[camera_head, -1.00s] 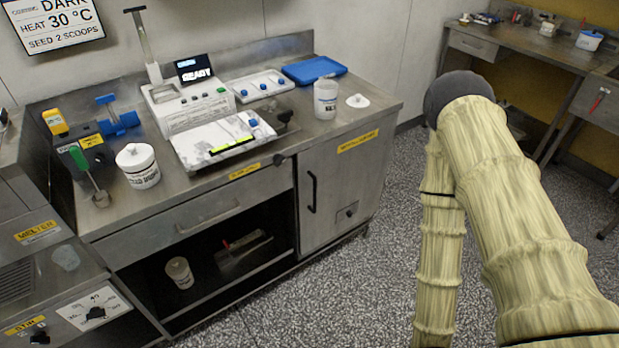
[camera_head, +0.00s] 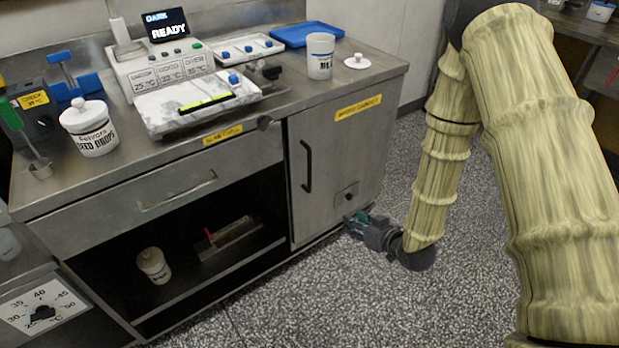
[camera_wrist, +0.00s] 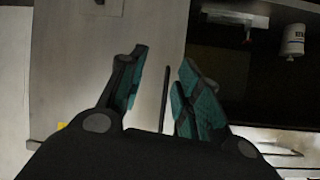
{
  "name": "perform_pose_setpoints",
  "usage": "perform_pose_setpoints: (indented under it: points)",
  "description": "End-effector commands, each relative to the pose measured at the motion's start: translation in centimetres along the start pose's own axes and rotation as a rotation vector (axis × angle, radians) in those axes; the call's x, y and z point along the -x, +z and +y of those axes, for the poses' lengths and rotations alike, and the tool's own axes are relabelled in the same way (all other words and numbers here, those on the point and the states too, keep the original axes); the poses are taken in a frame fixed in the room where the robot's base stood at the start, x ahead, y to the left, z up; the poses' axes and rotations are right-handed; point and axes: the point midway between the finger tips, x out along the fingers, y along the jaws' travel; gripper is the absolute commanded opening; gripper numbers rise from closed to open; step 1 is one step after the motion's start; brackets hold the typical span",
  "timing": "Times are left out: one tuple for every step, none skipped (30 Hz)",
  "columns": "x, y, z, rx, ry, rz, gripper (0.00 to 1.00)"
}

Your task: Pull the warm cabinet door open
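The warm cabinet door (camera_head: 330,165) is a grey metal panel at the right of the bench, and it looks shut. Its black vertical bar handle (camera_head: 308,166) is on the door's left side, with a small dark knob plate (camera_head: 346,194) low down. In the head view my gripper (camera_head: 358,220) is low in front of the door's bottom edge, below the handle. In the wrist view my gripper (camera_wrist: 163,60) is open, with teal pads apart. The dark handle (camera_wrist: 165,98) shows between the fingers there, and I see no contact. The door panel (camera_wrist: 85,60) also shows there.
An open shelf bay (camera_head: 190,250) left of the door holds a white tub (camera_head: 153,265) and a scraper-like tool. The benchtop carries a tempering unit, a tray, jars and a white lid (camera_head: 356,61). The speckled floor (camera_head: 300,300) in front is clear.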

Motion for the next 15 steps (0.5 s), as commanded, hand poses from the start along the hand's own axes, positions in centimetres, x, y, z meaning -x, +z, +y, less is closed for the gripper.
perform_pose_setpoints:
  points:
    - [-1.6,-0.8,0.2,0.028,-0.030,0.062,0.34]
    - [-2.1,-1.8,0.1,0.044,-0.050,0.098,0.34]
    - [-2.7,-3.0,0.0,0.065,-0.076,0.144,0.34]
    - [-3.1,-4.0,-0.1,0.081,-0.096,0.178,0.34]
    - [-3.5,-4.9,-0.2,0.096,-0.115,0.211,0.34]
    - [-3.8,-6.1,-0.5,0.115,-0.141,0.252,0.34]
    - [-4.0,-6.9,-0.7,0.129,-0.160,0.280,0.34]
    - [-4.1,-7.7,-0.8,0.141,-0.177,0.308,0.34]
    - [-4.3,-8.7,-1.0,0.157,-0.199,0.340,0.34]
    - [-4.3,-9.3,-1.2,0.167,-0.215,0.363,0.34]
    - [-4.4,-9.9,-1.4,0.176,-0.229,0.381,0.34]
    - [-4.4,-10.6,-1.6,0.187,-0.246,0.405,0.34]
    - [-4.4,-11.1,-1.7,0.195,-0.257,0.419,0.34]
    - [-4.4,-11.5,-1.8,0.201,-0.265,0.432,0.34]
    - [-4.3,-11.9,-1.9,0.208,-0.276,0.446,0.34]
